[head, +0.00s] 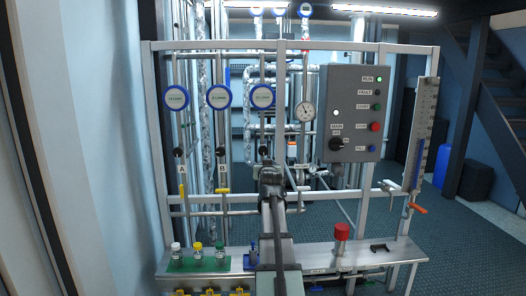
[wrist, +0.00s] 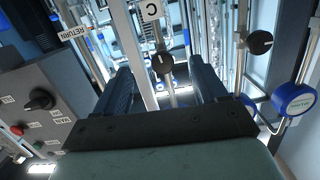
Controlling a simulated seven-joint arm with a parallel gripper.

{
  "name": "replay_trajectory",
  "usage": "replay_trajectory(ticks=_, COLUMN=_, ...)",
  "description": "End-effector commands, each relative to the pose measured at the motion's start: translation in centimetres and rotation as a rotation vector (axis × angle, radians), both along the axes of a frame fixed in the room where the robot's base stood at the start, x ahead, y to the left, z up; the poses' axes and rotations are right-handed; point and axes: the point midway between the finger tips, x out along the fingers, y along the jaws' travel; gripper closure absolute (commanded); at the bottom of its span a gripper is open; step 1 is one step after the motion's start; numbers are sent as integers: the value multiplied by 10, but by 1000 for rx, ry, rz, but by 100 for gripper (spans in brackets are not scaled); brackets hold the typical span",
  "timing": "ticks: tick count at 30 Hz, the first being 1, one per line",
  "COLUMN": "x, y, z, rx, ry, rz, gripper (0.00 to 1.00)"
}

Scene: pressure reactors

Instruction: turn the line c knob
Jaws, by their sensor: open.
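The line C knob (wrist: 164,63) is small, round and black, with a light pointer mark. In the wrist view it shows between my two fingers, just under the white C label (wrist: 151,10). My gripper (wrist: 160,73) is open, one dark finger on each side of the knob in the picture, with gaps on both sides. I cannot tell how far the fingertips are from it in depth. In the head view my gripper (head: 269,166) is at the middle of the frame and hides the C label; the knob (head: 263,151) is a small dark spot just above it.
Another black knob (wrist: 259,41) and a blue-rimmed gauge (wrist: 294,98) are at right in the wrist view. A grey control box (head: 352,113) is right of my gripper in the head view. Capped vials (head: 198,255) and a red-topped part (head: 342,232) stand on the shelf.

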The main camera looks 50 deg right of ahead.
Motion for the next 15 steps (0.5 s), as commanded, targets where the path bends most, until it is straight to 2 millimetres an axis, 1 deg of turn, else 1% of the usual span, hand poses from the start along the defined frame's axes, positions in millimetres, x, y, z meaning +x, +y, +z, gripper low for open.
replay_trajectory(ticks=1, x=0, y=-1, z=8, rx=-31, ry=-27, rz=-3, gripper=28)
replay_trajectory(ticks=3, x=0, y=-2, z=17, rx=-67, ry=-57, rz=-8, gripper=28)
replay_trajectory(ticks=6, x=-1, y=-3, z=25, rx=-99, ry=-80, rz=-12, gripper=28)
replay_trajectory(ticks=11, x=2, y=-6, z=27, rx=-115, ry=-81, rz=-13, gripper=28)
replay_trajectory(ticks=15, x=10, y=-14, z=27, rx=-114, ry=-80, rz=-13, gripper=28)
